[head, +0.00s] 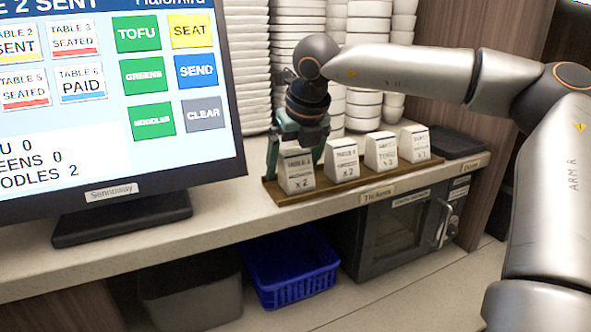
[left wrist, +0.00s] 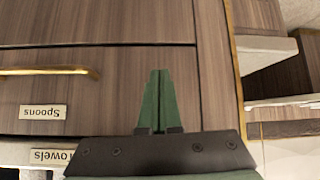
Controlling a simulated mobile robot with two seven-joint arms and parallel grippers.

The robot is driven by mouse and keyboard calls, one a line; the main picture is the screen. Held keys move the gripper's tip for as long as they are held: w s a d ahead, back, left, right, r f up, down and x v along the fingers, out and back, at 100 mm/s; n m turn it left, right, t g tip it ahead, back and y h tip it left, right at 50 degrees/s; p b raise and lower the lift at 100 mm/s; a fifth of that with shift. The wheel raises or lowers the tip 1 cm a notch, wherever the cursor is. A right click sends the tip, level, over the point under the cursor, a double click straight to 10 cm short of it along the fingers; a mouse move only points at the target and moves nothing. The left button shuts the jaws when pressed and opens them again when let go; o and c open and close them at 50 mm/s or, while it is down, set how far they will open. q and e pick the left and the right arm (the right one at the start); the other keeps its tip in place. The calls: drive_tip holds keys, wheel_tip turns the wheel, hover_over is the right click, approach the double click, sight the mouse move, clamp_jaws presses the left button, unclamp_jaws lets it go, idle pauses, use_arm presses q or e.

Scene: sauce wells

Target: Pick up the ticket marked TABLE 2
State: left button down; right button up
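Several white wedge-shaped tickets stand in a row on a brown wooden rail (head: 375,194) labelled "Tickets". The leftmost ticket (head: 298,172) shows "x 2", but its table number is too small to read surely. The others are a second ticket (head: 342,160), a third ticket (head: 381,151) and a rightmost ticket (head: 415,143); I cannot tell which is TABLE 2. My right gripper (head: 297,158) points down over the leftmost ticket, its green fingers apart on either side of it. The ticket rests on the rail. My left gripper (left wrist: 160,75) is shut and empty in the left wrist view.
A large order screen (head: 110,100) stands at the left of the counter. Stacks of white bowls (head: 297,30) rise behind the rail. A drawer labelled Spoons (left wrist: 100,90) faces my left gripper.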

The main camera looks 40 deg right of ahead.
drive_tip(key=c, duration=1.2)
drive_tip(key=shift+c, duration=0.2)
drive_tip(key=shift+r, duration=0.2)
